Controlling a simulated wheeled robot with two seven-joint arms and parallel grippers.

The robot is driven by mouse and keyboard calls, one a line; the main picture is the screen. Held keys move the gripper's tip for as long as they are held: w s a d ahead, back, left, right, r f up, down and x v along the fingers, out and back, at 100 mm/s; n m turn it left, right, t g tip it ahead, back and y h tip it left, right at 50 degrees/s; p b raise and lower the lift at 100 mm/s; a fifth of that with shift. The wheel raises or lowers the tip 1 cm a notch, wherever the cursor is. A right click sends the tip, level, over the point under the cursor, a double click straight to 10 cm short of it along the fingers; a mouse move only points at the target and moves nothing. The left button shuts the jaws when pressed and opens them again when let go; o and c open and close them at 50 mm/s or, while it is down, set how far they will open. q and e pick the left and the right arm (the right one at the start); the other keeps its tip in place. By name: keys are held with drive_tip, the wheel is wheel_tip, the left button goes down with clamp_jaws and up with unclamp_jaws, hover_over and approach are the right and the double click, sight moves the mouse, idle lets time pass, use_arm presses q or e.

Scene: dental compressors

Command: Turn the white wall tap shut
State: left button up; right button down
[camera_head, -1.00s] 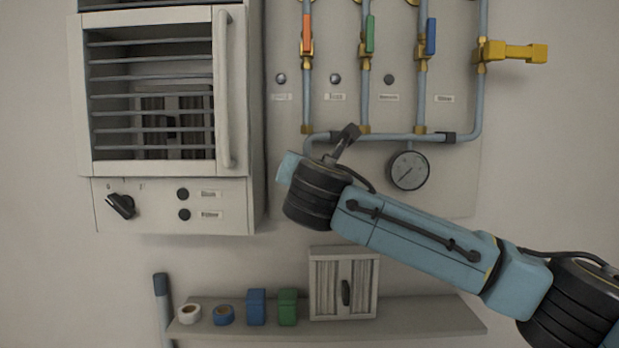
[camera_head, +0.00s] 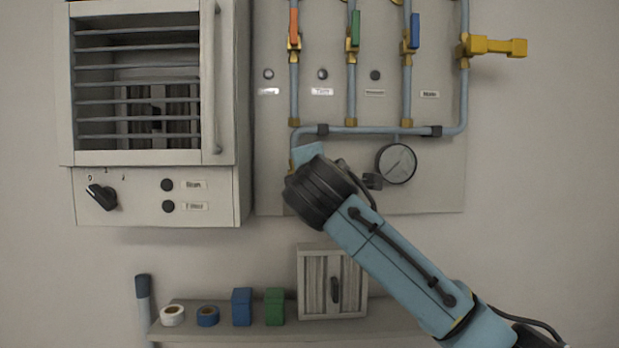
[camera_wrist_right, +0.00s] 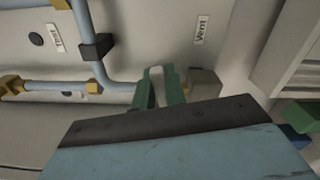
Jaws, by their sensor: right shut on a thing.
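In the right wrist view, the green fingers of my right gripper (camera_wrist_right: 160,88) are shut around a small white piece, which looks like the handle of the white wall tap (camera_wrist_right: 158,73). Most of it is hidden between the fingers. It lies beside the lower bend of a blue pipe (camera_wrist_right: 95,65), close to the wall panel and a "Vent" label (camera_wrist_right: 201,27). In the head view, my right wrist covers the gripper and the tap at the panel's lower left. My left gripper is in neither current view.
A gauge (camera_head: 396,163) hangs right of my wrist. Above are pipes with orange (camera_head: 294,26), green (camera_head: 355,28) and blue (camera_head: 415,30) levers and a yellow tap (camera_head: 497,46). A barred cabinet (camera_head: 150,195) stands left. A shelf (camera_head: 395,325) with small items lies below.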

drive_tip(key=shift+f+m+b, duration=0.2)
drive_tip(key=shift+m, duration=0.45)
drive_tip(key=shift+f+m+b, duration=0.15)
drive_tip(key=shift+f+m, duration=0.05)
drive_tip(key=shift+m, duration=0.45)
drive_tip(key=c, duration=1.4)
unclamp_jaws()
drive_tip(key=shift+d, duration=0.1)
drive_tip(key=shift+c, duration=0.2)
drive_tip(key=s+b, duration=0.3)
drive_tip(key=s, duration=1)
drive_tip(key=shift+s+b, duration=0.2)
drive_tip(key=shift+b, duration=0.2)
drive_tip(key=shift+f, duration=0.1)
